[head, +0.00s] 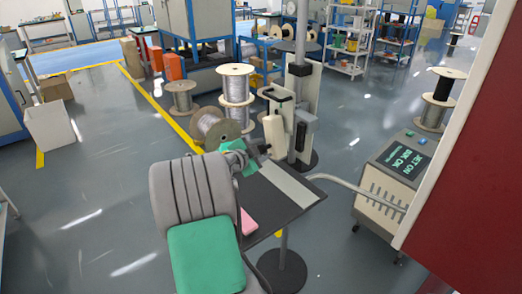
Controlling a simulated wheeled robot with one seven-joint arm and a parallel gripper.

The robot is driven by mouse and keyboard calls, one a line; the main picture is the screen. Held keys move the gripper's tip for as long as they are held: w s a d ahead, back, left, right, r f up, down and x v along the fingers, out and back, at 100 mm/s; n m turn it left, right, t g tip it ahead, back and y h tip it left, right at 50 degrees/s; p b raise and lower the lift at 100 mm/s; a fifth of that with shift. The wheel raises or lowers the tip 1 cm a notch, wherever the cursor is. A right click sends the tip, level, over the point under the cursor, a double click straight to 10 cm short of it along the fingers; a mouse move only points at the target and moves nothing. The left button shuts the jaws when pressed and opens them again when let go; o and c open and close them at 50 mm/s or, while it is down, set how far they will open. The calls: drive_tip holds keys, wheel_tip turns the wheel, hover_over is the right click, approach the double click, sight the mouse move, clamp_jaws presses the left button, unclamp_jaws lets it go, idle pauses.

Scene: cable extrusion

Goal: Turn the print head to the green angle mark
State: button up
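The print head seems to be the pale cream cylinder (274,134) on the white upright stand (309,95) beyond the small dark table. It looks roughly upright, with a black handle above it. I cannot make out a green angle mark on the stand. My gripper (262,149) is at the far end of my grey and green arm, close to the lower part of the cylinder. Its fingers are small and partly hidden, so I cannot tell whether they touch the cylinder or are open.
The dark table (292,205) carries a pink block (248,222) near my arm. A printer cabinet (400,165) reading "JET ON, INK OK" stands right, with a grey hose (350,187) running toward the table. Cable spools (212,128) stand behind. A red panel (475,170) fills the right edge.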

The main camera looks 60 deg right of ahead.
drive_tip(key=c, duration=0.9)
drive_tip(key=shift+r, duration=0.1)
clamp_jaws()
